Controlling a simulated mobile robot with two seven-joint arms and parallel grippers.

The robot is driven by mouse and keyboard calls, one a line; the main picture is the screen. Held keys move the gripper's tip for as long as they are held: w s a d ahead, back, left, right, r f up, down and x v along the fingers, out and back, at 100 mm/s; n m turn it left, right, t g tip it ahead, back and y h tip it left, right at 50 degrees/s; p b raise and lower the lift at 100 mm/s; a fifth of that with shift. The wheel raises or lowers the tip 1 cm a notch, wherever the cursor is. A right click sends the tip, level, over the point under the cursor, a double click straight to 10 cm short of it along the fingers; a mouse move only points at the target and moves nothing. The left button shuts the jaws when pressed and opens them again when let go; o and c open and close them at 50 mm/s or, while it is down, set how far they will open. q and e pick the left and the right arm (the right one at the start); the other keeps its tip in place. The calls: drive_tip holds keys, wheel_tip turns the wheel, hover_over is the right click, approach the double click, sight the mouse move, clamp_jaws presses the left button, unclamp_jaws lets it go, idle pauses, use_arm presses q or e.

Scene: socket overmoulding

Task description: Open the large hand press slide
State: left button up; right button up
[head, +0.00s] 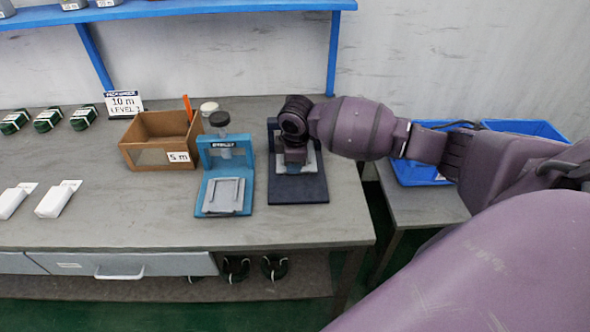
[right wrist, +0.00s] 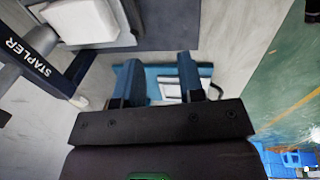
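Two hand presses stand side by side on the bench. The dark navy one (head: 290,192) is partly hidden behind my right gripper (head: 296,155); a light grey plate (head: 313,165) shows beside the gripper on its base. The light blue one (head: 212,150) to its left has a grey plate (head: 222,197) at its front. In the right wrist view my right gripper (right wrist: 158,85) has its fingers apart. Blue and white surfaces show beyond them; I see nothing clearly clamped. A dark frame lettered STAPLER (right wrist: 45,62) is at upper left. My left gripper is not in view.
A brown box (head: 150,155) stands left of the light blue press. White packages (head: 55,200) and dark green coils (head: 48,120) lie further left. Blue bins (head: 415,172) stand on a lower table at right. The bench front is clear.

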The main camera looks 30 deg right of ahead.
drive_tip(key=w+d+f, duration=0.1)
drive_tip(key=f, duration=0.1)
drive_tip(key=w+d+f+b, duration=0.1)
drive_tip(key=f, duration=0.1)
drive_tip(key=w+d+f+b, duration=0.1)
drive_tip(key=f, duration=0.2)
drive_tip(key=shift+w+f, duration=0.1)
drive_tip(key=shift+f, duration=0.45)
clamp_jaws()
